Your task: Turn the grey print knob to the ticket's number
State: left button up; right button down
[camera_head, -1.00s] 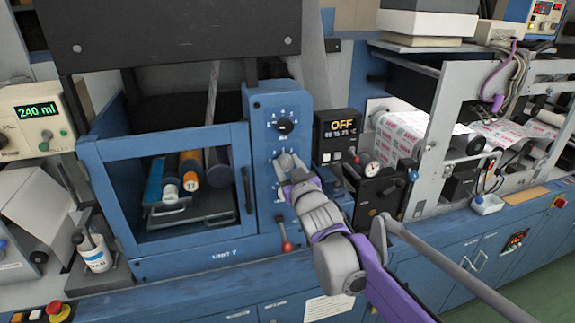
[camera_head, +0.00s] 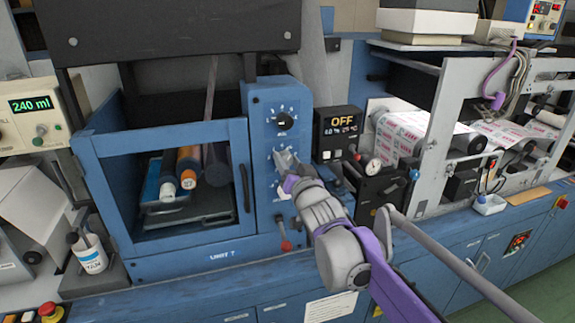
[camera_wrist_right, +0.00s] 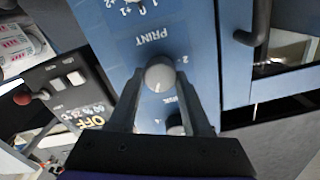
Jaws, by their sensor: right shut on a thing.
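The grey print knob (camera_wrist_right: 159,73) sits on the blue panel beside the word PRINT, which appears upside down in the right wrist view. A pale line on its face points down in that view. My right gripper (camera_wrist_right: 158,84) is shut on the knob, one finger on each side. In the head view the right gripper (camera_head: 286,160) is at the panel and covers part of the knob and its scale. The ticket cannot be made out; a white sheet (camera_head: 331,306) on the lower cabinet front is too small to read. My left gripper is out of view.
A black knob (camera_head: 284,122) sits just above on the same panel, and a red-tipped lever (camera_head: 286,245) below. A black box reading OFF (camera_head: 338,133) is close on the right. A blue-framed door (camera_head: 175,185) with a handle is close on the left.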

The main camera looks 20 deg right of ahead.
jog(key=shift+m, duration=0.6)
jog(key=shift+c, duration=1.7)
grip_release()
jog(key=shift+s, duration=0.1)
jog(key=s+b, duration=0.1)
jog(key=s, duration=0.9)
jog(key=shift+s+d, duration=0.2)
jog(key=shift+s, duration=0.15)
jog(key=shift+f, duration=0.1)
